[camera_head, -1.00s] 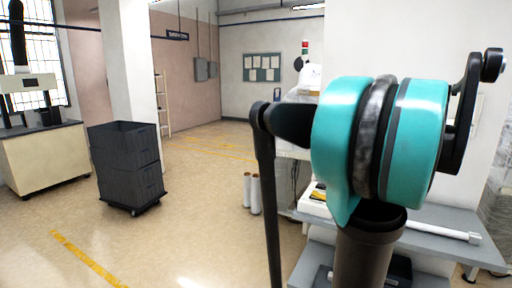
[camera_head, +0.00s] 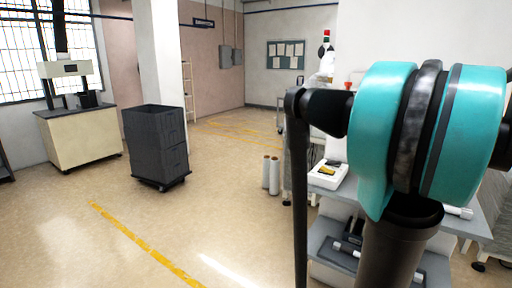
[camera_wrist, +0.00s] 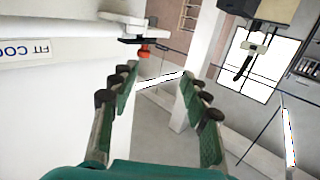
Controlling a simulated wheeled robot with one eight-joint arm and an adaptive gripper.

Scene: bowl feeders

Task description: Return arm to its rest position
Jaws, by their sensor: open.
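My arm shows large in the head view as teal and black joints on a dark upright link at the right. Its gripper end cannot be made out there. In the wrist view my gripper (camera_wrist: 158,78) is open, with its green and black fingers spread apart and nothing between them. Beyond the fingers the wrist view shows a tilted room, with a white wall on the left and a pillar, wall and window area on the right.
A grey workbench (camera_head: 468,228) with a white tray (camera_head: 328,174) stands behind my arm. Two white rolls (camera_head: 270,174) stand on the floor beside it. A dark wheeled crate stack (camera_head: 157,145) and a cream cabinet (camera_head: 80,135) are at the left. The middle floor is clear.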

